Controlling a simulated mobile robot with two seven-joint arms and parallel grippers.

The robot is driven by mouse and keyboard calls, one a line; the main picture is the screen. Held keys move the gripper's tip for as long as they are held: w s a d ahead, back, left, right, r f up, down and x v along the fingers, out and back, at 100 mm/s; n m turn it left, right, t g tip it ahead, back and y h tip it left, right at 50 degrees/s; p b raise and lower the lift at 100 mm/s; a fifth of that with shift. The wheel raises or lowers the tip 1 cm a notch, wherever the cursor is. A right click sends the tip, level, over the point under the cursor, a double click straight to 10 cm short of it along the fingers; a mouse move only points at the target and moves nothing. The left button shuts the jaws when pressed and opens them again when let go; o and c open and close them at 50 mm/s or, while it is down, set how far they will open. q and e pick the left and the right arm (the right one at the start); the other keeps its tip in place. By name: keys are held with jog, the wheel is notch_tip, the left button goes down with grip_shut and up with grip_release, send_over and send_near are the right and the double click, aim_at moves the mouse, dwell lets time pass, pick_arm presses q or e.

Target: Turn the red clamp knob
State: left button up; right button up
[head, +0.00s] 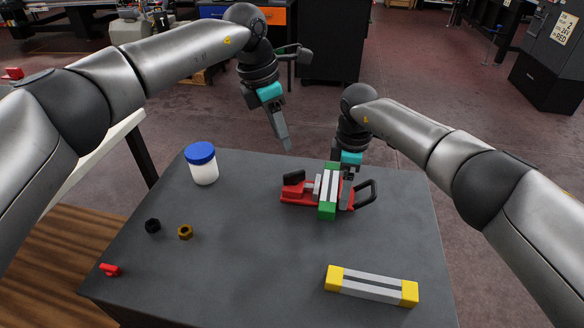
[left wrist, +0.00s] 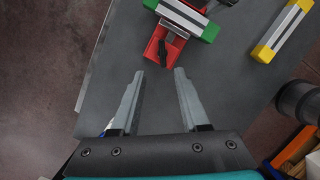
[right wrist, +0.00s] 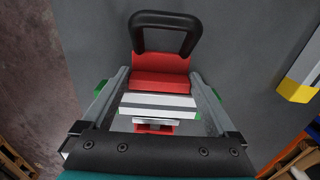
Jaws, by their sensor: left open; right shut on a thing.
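A red clamp (head: 300,193) stands on the dark table, with a black loop handle (head: 366,194) at its right and a black lever-like part (head: 294,178) at its left end. A silver bar with green ends (head: 327,211) lies across it. The lever-like part also shows in the left wrist view (left wrist: 165,48). My left gripper (head: 288,148) is open and empty, above and behind the clamp's left end.
A silver bar with yellow ends (head: 371,287) lies at front right. A white jar with a blue lid (head: 203,165), a black nut (head: 152,226), a brass nut (head: 185,232) and a small red piece (head: 110,269) are on the left. The middle front of the table is clear.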

aim_at(293, 173)
pick_arm(q)
jog(key=shift+t+h, duration=0.5)
jog(key=shift+h, duration=0.2)
jog(key=x, duration=0.3)
jog(key=s+a+x, duration=0.1)
jog(key=x, duration=0.6)
jog(key=shift+s+a+f, duration=0.1)
jog(key=shift+s+f, duration=0.1)
jog(key=shift+f, duration=0.35)
grip_shut()
